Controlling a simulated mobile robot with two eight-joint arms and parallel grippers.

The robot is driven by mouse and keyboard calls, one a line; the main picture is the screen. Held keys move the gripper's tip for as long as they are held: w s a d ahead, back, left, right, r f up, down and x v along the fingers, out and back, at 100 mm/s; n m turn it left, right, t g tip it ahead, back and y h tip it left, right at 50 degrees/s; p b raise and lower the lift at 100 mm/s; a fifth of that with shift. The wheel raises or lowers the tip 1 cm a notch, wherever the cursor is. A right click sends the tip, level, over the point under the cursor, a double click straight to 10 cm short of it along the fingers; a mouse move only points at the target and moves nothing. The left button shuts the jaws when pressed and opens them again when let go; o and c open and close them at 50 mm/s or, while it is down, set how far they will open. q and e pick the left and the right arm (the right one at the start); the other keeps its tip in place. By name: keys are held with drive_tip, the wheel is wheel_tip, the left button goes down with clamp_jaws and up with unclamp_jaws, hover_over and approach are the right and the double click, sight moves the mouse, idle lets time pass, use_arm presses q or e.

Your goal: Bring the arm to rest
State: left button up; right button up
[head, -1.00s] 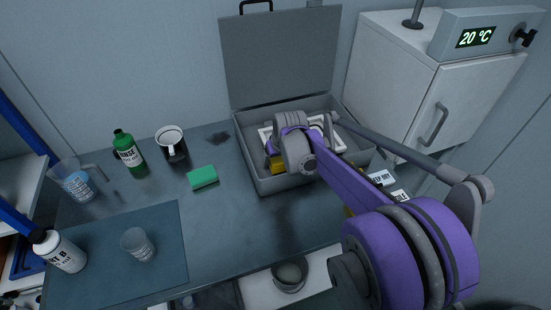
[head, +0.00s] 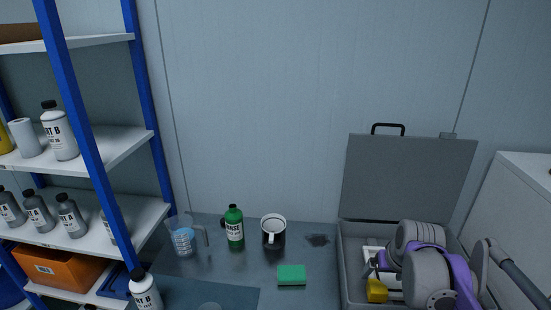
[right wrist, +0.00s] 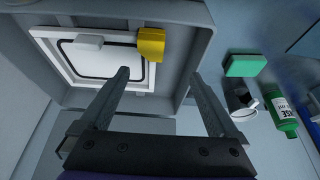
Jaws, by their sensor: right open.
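My right arm (head: 440,270) reaches over the open grey case (head: 345,265) at the lower right of the head view. Its gripper (right wrist: 161,76) is open in the right wrist view, with nothing between its two dark fingers. Inside the case lies a white square panel with a black outline (right wrist: 70,60), and a yellow block (right wrist: 151,44) is at its edge. The yellow block also shows in the head view (head: 377,291). The fingers appear over the case; whether they touch anything I cannot tell. My left gripper is not in view.
The case lid (head: 405,180) stands open. A green sponge (head: 291,275), a black-and-white mug (head: 273,234), a green bottle (head: 234,228) and a measuring jug (head: 184,240) stand on the bench. A blue-framed shelf (head: 145,110) is at the left, a white cabinet (head: 520,200) at the right.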

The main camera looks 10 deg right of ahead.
drive_tip(key=s+a+f+n+t+y+p, duration=0.1)
drive_tip(key=s+a+f+n+p, duration=0.2)
drive_tip(key=s+a, duration=1.3)
drive_tip(key=shift+a+f+p, duration=0.85)
drive_tip(key=shift+a+p, duration=0.05)
drive_tip(key=shift+p, duration=0.3)
